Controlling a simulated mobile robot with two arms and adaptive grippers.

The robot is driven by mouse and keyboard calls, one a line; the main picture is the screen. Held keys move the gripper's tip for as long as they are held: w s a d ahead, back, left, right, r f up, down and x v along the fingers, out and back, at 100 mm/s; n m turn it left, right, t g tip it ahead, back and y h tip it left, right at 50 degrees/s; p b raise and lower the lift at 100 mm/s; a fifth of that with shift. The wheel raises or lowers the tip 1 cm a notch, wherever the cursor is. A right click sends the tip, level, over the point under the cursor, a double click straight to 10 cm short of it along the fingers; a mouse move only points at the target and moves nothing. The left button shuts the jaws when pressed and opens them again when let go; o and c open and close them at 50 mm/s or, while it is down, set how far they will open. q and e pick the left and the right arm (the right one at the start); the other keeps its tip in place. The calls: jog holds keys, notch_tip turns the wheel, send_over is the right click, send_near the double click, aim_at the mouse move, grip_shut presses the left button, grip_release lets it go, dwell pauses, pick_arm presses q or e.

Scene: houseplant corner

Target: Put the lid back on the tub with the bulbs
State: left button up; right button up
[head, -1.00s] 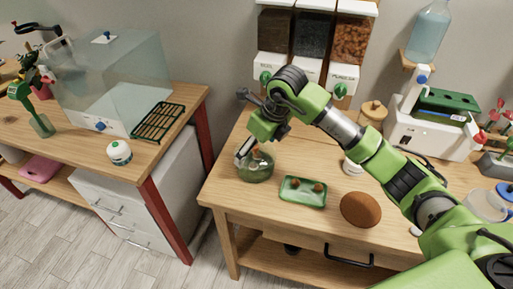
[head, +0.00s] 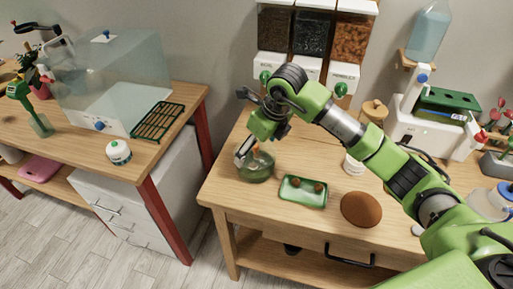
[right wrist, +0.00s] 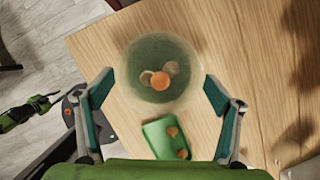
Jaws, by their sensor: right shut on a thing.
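The round greenish see-through tub (head: 256,173) stands on the right table near its left end. In the right wrist view the tub (right wrist: 150,48) shows below the fingers, with a few pale round bulbs (right wrist: 146,78) inside. My right gripper (head: 250,150) is right over the tub. Its two fingers (right wrist: 160,98) are wide apart, on either side of a clear, hazy round lid (right wrist: 186,98) with an orange middle. The lid overlaps the tub, so I cannot tell whether they touch.
A green tray (head: 292,201) with two brown bulbs lies right of the tub, beside a brown round disc (head: 361,209). A white jar (head: 353,165) stands behind. Dispensers (head: 311,45) hang on the wall. A gap separates this table from the left bench (head: 75,135).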

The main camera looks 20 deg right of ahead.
jog(key=shift+f+b, duration=0.2)
jog(key=shift+b, duration=0.2)
dwell(1.1)
dwell(0.3)
jog(key=o, duration=0.9)
jog(key=shift+c, duration=0.2)
jog(key=shift+r, duration=0.15)
jog(key=shift+r+p, duration=1.95)
jog(key=shift+r, duration=1.45)
